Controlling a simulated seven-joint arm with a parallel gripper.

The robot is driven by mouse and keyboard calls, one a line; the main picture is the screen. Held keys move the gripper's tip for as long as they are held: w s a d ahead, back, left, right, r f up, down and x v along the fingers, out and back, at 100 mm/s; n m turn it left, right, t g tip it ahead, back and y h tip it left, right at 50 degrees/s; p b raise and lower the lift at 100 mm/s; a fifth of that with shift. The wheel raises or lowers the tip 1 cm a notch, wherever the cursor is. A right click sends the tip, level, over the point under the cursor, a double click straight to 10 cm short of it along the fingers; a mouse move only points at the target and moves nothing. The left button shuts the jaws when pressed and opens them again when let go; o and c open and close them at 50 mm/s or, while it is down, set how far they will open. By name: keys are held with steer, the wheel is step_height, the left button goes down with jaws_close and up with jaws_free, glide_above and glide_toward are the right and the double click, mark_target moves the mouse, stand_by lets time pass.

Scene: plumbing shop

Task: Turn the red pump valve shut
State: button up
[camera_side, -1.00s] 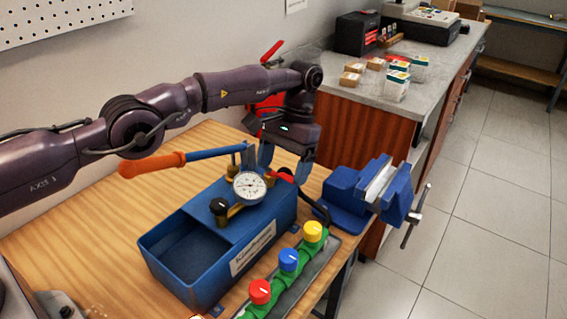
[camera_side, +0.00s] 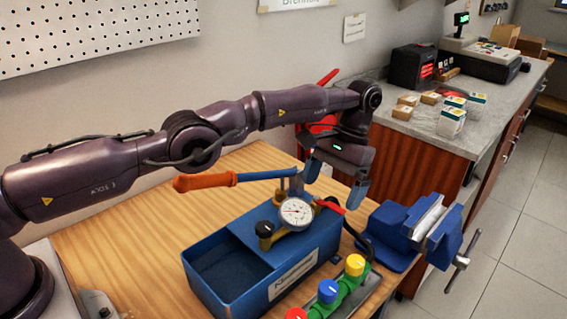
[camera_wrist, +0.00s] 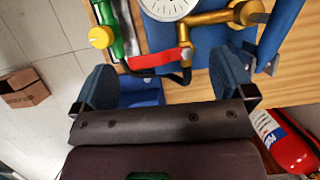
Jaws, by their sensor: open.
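The red valve lever (camera_side: 331,207) is on the blue test pump (camera_side: 222,304), beside the round gauge (camera_side: 296,212). In the wrist view the red lever (camera_wrist: 155,59) points left from the end of a brass pipe (camera_wrist: 212,17). My gripper (camera_side: 335,184) is open above the lever. In the wrist view its two fingers (camera_wrist: 165,78) are wide apart, with the lever between and ahead of them. I see no contact with it. The pump's blue bar with an orange grip (camera_side: 203,182) lies left of the gripper.
A manifold with yellow (camera_side: 355,265), blue (camera_side: 328,291) and red knobs (camera_side: 296,314) stands in front of the pump. A blue vise (camera_side: 398,232) is to the right. A black hose (camera_side: 353,232) runs close by. A red fire extinguisher (camera_wrist: 287,146) is behind.

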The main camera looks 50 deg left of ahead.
steer(key=shift+s+r, duration=0.1)
steer(key=shift+r, duration=0.75)
steer(key=shift+s+a+r, duration=0.15)
steer(key=shift+s+r, duration=0.2)
steer(key=shift+r, duration=0.1)
steer(key=s+a+r, duration=0.3)
steer(key=s+r, duration=0.5)
steer(key=s, duration=0.4)
steer(key=shift+s+a+r, duration=0.2)
steer(key=shift+s+a, duration=0.1)
steer(key=shift+s, duration=0.05)
